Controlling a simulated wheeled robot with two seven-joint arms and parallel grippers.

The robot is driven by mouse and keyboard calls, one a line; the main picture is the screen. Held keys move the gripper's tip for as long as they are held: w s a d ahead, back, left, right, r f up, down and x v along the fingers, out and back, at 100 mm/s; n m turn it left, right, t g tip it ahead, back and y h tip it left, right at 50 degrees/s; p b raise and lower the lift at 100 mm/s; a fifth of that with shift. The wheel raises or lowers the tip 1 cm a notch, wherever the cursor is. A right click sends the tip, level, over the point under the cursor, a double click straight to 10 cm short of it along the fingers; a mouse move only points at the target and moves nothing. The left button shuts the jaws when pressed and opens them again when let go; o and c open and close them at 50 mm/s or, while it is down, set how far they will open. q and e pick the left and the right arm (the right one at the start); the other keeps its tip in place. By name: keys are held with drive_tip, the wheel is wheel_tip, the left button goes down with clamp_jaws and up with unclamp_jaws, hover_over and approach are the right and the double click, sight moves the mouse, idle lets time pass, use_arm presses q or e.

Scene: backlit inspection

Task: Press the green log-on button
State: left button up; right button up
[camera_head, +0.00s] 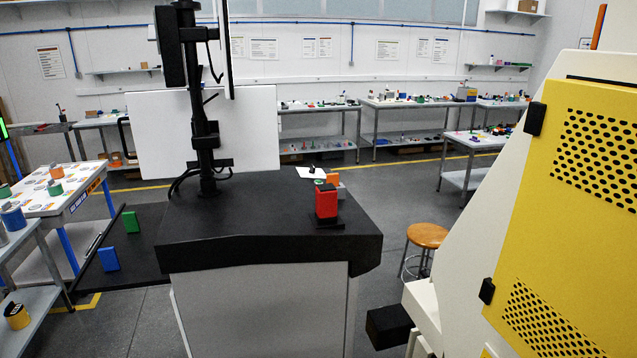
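No button clearly marked log-on can be made out. A green upright block (130,221) stands on a dark panel (145,262) left of the black-topped desk (250,225), with a blue block (108,258) nearer. A red block (326,203) stands on a small black base at the desk's right side. A small green-topped item (319,182) and an orange piece (333,179) show just behind it. A bright green patch (3,129) is cut off at the left edge. Neither of my grippers is in view.
A black post (205,145) carrying screens rises from the desk's back left. A yellow perforated machine (560,230) fills the right side. A wooden stool (427,236) stands right of the desk. Side tables (75,205) hold small items at left. Most of the desktop is bare.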

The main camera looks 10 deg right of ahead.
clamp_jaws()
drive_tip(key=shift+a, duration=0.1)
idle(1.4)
